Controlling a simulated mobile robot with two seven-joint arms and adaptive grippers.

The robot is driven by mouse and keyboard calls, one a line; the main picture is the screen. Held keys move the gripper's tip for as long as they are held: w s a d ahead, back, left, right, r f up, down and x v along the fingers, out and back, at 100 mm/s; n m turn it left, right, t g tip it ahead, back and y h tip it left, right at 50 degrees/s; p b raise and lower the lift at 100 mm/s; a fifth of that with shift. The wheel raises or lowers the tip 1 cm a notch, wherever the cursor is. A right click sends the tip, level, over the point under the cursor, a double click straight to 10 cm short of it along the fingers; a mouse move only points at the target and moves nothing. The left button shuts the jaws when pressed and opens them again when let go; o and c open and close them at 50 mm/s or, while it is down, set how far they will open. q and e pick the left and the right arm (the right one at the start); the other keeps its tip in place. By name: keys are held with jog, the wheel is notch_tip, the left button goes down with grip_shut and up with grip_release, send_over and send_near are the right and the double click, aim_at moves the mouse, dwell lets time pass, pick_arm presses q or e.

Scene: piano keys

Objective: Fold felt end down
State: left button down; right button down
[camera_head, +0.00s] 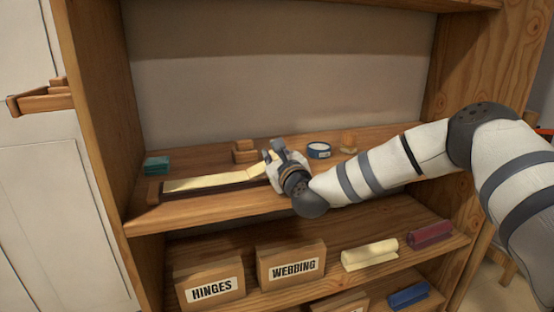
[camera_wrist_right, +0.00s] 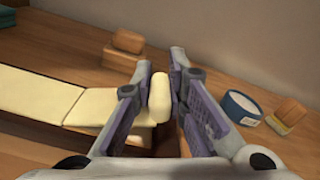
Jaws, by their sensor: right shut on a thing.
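A long cream felt strip (camera_head: 215,181) lies along a dark wooden piano key piece on the upper shelf in the head view. In the right wrist view the felt (camera_wrist_right: 40,101) runs in from the left, with a crease line across it. My right gripper (camera_head: 272,155) is at the strip's right end. Its fingers (camera_wrist_right: 165,85) are shut on a cream, rounded piece, the felt end (camera_wrist_right: 159,92), which stands up between them. How the held end joins the strip is partly hidden by the left finger. My left gripper is not in view.
A blue-rimmed tape roll (camera_head: 319,150) and a small wooden block (camera_head: 349,142) stand right of the gripper. Stacked wooden blocks (camera_head: 245,151) stand behind the strip, and a teal block (camera_head: 157,166) is at the left. Labelled boxes (camera_head: 292,265) and cloth rolls are below.

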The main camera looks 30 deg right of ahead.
jog(key=shift+w+a+r, duration=0.15)
jog(key=shift+a+r, duration=0.1)
jog(key=shift+r, duration=0.4)
jog(key=c, duration=1.6)
grip_release()
jog(key=shift+c, duration=0.2)
jog(key=shift+o, duration=0.3)
jog(key=shift+a+f, duration=0.1)
jog(key=shift+a, duration=0.05)
jog(key=shift+f, duration=0.2)
jog(key=v, duration=1.2)
jog(key=shift+d, duration=0.2)
